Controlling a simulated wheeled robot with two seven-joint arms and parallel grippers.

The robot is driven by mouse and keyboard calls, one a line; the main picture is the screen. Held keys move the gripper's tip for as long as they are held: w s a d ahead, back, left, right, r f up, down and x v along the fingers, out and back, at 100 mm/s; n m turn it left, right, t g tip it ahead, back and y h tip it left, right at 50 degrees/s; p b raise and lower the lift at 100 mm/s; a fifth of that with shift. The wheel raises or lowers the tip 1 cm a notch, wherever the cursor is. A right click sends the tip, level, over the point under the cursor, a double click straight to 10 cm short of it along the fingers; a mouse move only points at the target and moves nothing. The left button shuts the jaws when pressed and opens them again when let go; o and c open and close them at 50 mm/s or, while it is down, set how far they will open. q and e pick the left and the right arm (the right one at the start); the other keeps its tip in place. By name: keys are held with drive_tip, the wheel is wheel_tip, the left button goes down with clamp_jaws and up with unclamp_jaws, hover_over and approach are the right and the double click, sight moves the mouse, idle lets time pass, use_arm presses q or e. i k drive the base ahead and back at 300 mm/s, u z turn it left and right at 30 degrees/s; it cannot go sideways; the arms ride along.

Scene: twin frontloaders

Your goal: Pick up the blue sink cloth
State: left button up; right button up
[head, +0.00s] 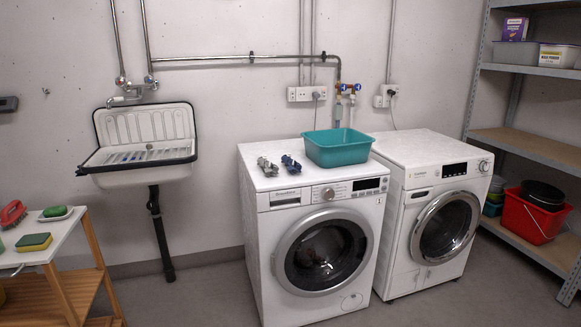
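The wall sink (138,178) hangs at the left with a white ribbed back and a dark rim. Blue patches (132,156) show low in its basin, behind the front rim; they may be the blue cloth, but are too small to tell its shape. A small dark blue object (291,164) lies on top of the left washing machine, beside a similar grey one (267,166); I cannot tell whether they are cloths. Neither of my grippers is in view.
A shelf (528,147) holds a red bucket (535,216). Floor before the sink is clear.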

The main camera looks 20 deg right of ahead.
sight(286, 159)
drive_tip(key=u, duration=0.45)
drive_tip(key=i, duration=1.45)
drive_tip(key=u, duration=0.1)
